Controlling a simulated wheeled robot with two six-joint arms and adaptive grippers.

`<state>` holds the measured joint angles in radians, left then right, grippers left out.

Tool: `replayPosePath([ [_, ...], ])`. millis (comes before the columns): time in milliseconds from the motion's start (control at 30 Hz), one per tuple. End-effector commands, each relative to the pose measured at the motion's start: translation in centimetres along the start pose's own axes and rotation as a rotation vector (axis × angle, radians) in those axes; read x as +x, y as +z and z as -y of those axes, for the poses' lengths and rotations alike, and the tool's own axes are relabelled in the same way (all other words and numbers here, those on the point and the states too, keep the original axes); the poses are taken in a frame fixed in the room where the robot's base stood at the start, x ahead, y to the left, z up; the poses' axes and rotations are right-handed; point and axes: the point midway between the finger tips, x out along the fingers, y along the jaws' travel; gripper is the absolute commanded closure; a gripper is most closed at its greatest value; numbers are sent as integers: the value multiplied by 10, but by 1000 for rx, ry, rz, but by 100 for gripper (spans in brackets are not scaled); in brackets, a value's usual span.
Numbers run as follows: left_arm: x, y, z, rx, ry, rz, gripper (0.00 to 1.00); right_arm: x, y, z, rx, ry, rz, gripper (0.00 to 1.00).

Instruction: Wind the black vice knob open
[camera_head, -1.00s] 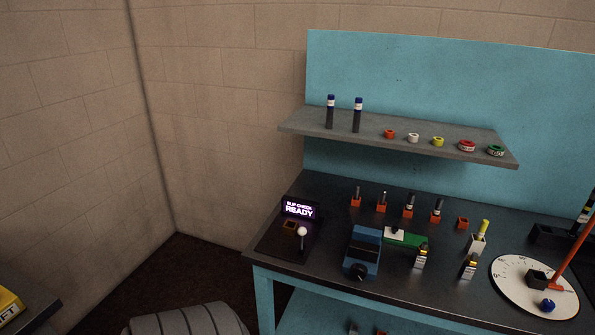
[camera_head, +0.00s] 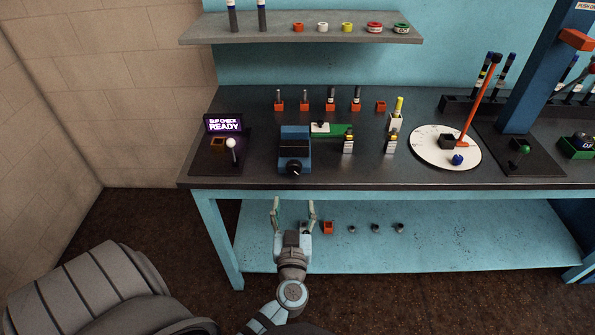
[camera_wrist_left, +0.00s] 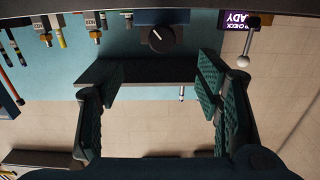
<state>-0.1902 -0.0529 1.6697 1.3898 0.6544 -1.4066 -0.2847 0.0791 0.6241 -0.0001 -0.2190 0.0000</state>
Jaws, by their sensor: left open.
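The blue vice (camera_head: 295,147) stands near the front edge of the dark bench top. Its round black knob (camera_head: 294,168) faces forward at the bench's front edge. The knob shows in the left wrist view (camera_wrist_left: 161,38) with a pale mark on its face, beyond the fingertips. My left gripper (camera_head: 294,205) is in front of the bench, below the knob and apart from it. Its two fingers are spread and empty, and they also show in the left wrist view (camera_wrist_left: 160,85). My right gripper is not in view.
A slip check panel (camera_head: 225,130) reading READY and a white-tipped lever (camera_head: 231,145) stand left of the vice. Fittings with yellow labels (camera_head: 348,142) stand to its right. A lower blue shelf (camera_head: 440,235) holds several small parts.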

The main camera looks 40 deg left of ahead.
Motion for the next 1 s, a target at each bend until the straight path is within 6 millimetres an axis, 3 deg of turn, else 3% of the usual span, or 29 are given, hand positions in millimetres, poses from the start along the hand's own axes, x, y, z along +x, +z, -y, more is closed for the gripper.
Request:
replayPosePath([
  [300, 92, 3, -6, 7, 0, 2, 41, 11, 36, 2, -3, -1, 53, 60],
  [367, 108, 5, -7, 8, 1, 3, 41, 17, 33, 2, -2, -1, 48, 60],
  [500, 133, 5, -7, 7, 2, 5, 41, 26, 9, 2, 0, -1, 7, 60],
  [667, 144, 4, -7, 7, 2, 6, 41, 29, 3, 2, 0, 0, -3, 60],
  [867, 145, 2, -8, 6, 3, 6, 41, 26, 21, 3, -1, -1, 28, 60],
  [1000, 145, 2, -8, 6, 3, 6, 60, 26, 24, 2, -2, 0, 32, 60],
])
